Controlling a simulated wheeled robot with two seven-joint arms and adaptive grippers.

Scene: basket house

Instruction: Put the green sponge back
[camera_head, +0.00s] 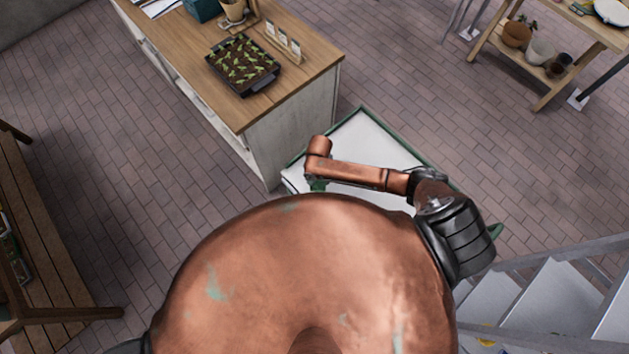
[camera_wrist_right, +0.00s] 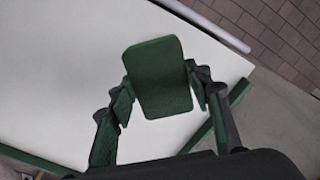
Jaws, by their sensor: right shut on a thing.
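The green sponge (camera_wrist_right: 160,75) is a flat dark green block with rounded corners in the right wrist view. My right gripper (camera_wrist_right: 160,92) has one finger against each side of the sponge and is shut on it. The sponge is over a white surface with a green edge (camera_head: 362,135); I cannot tell whether it touches that surface. In the head view the right gripper is mostly hidden behind my own body, with only a dark green bit below the wrist showing. My left gripper is not in view.
A wooden-topped counter (camera_head: 300,80) stands beside the white surface, holding a black seedling tray (camera_head: 243,65). A wooden bench (camera_head: 40,240) is at the left. A shelf with pots (camera_head: 540,50) is at the far right. Metal steps (camera_head: 550,300) are at the lower right. Brick floor is clear between.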

